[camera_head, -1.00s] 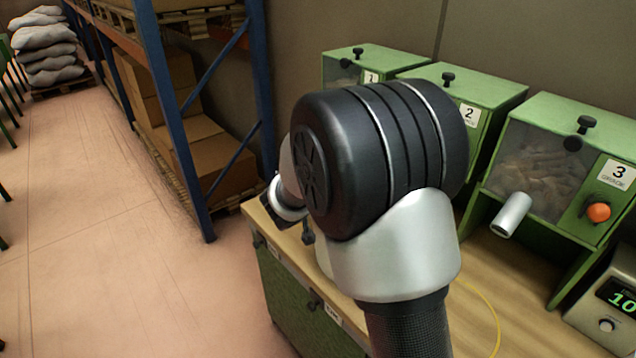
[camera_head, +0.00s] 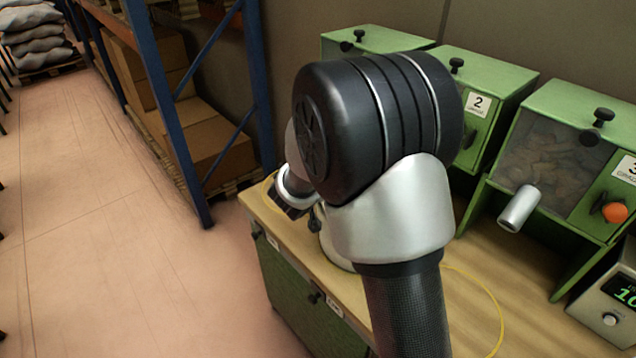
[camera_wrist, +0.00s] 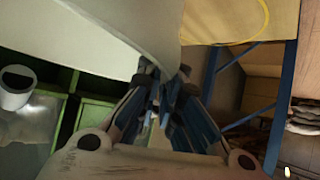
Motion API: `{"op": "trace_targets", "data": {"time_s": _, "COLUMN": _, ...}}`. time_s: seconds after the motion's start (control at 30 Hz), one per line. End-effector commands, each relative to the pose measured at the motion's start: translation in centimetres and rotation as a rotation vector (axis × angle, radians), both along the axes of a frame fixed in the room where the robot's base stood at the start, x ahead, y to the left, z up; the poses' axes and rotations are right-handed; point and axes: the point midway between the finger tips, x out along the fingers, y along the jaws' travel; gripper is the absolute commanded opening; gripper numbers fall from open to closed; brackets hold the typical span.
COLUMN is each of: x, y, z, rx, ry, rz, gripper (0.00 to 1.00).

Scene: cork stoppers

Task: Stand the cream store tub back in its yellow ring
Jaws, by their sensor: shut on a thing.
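The cream store tub (camera_wrist: 150,32) fills the upper left and middle of the wrist view as a large pale curved wall. My gripper (camera_wrist: 160,88) is shut on its edge. In the head view my arm hides most of the tub; a pale part, seemingly the tub (camera_head: 336,252), shows low over the bench. A thin yellow ring shows in part on the bench at the top right of the wrist view (camera_wrist: 268,18), apart from the visible tub wall. A yellow arc (camera_head: 502,318) lies right of my arm in the head view.
Green dispensers (camera_head: 560,150) line the back of the wooden bench (camera_head: 525,270). A grey cylinder (camera_head: 519,208) juts from the nearest one. A display box (camera_head: 610,305) stands at the right. Blue-framed shelving (camera_head: 185,150) rises beyond the bench's left end. Open floor lies left.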

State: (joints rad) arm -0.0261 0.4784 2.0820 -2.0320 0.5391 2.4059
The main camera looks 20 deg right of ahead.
Motion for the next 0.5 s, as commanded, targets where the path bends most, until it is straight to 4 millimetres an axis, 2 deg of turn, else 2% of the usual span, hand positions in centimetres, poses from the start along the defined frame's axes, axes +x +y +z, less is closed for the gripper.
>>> {"op": "trace_targets", "data": {"time_s": 0.03, "x": 0.00, "y": 0.02, "z": -0.03, "rx": 0.000, "ry": 0.000, "rz": 0.000, "gripper": 0.07}}
{"op": "trace_targets", "data": {"time_s": 0.3, "x": 0.02, "y": 0.03, "z": 0.00, "rx": 0.000, "ry": 0.000, "rz": 0.000, "gripper": 0.25}}
{"op": "trace_targets", "data": {"time_s": 0.5, "x": 0.01, "y": 0.03, "z": 0.00, "rx": 0.001, "ry": 0.000, "rz": 0.001, "gripper": 0.26}}
